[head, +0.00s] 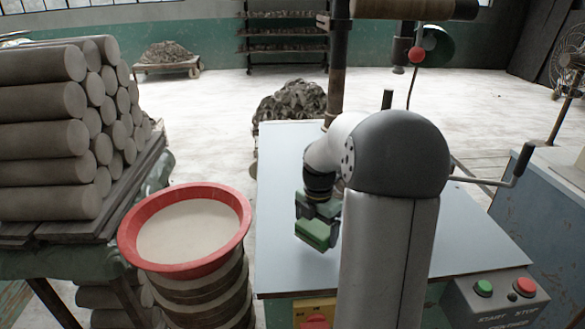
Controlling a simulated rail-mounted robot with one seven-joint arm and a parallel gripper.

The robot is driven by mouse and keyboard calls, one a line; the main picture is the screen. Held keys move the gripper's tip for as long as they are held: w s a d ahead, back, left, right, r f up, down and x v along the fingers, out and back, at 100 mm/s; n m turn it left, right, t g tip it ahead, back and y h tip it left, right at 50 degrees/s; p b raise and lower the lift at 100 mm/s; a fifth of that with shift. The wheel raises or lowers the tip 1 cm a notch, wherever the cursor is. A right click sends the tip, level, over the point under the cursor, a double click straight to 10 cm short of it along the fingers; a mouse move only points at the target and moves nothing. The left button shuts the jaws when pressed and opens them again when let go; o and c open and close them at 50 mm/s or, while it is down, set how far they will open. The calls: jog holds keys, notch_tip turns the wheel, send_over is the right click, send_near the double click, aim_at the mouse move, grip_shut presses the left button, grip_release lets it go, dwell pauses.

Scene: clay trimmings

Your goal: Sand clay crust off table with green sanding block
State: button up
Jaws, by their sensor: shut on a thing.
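My gripper (318,211) is over the left part of the grey-blue table (450,240), pointing down. It is shut on the green sanding block (314,235), which hangs below its fingers. I cannot tell whether the block touches the table surface or is just above it. No clay crust stands out on the visible part of the table; my arm hides a large strip of the middle and front.
A red-rimmed bucket (183,268) of pale material stands left of the table. Stacked clay logs (45,145) lie on a rack farther left. Behind the table is a clay heap (290,100). A column (338,70) and crank handle (523,160) rise nearby. A control box (497,300) is front right.

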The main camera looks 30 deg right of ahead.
jog(key=shift+r+p, duration=2.35)
jog(key=shift+r, duration=0.5)
